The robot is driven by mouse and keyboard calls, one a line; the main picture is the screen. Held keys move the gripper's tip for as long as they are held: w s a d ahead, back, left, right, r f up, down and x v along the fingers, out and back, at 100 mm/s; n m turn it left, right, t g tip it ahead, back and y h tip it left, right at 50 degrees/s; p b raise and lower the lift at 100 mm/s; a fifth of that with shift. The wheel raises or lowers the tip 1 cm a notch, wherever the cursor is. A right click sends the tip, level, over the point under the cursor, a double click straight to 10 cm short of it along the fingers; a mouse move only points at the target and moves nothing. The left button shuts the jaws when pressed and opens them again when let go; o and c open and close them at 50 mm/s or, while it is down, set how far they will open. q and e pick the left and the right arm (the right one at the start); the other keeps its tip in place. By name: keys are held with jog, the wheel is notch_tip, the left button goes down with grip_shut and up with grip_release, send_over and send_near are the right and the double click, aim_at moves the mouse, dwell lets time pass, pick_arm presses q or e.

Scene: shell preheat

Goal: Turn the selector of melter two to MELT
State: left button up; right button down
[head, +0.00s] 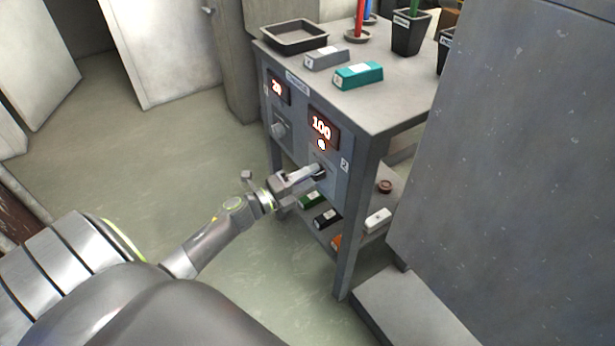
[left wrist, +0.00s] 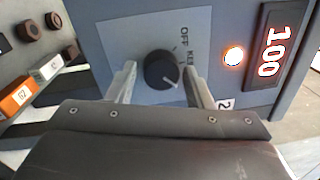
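Melter two's panel (head: 334,163) is on the bench front, with a lit display (head: 320,126) reading 100 and a glowing round lamp (head: 321,144) below it. Its selector, a dark round knob (left wrist: 163,70), shows in the left wrist view. Its white pointer mark aims to the lower right, past the labels OFF (left wrist: 184,35) and a partly covered KEE… (left wrist: 191,56); any label beyond is hidden behind a finger. My left gripper (left wrist: 160,86) is open, one finger on each side of the knob; contact cannot be told. It is also at the panel in the head view (head: 304,180). My right gripper is not in view.
Melter one's display (head: 279,87) reads 20, above its own knob (head: 279,129). A tray (head: 294,36), grey and teal blocks (head: 358,75) and dark pots (head: 410,33) stand on the bench top. Coloured blocks lie on the lower shelf. A large grey cabinet (head: 510,150) stands at right.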

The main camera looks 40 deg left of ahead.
pick_arm(q)
jog(key=shift+o, duration=1)
jog(key=v, duration=1.7)
jog(key=shift+s, duration=0.2)
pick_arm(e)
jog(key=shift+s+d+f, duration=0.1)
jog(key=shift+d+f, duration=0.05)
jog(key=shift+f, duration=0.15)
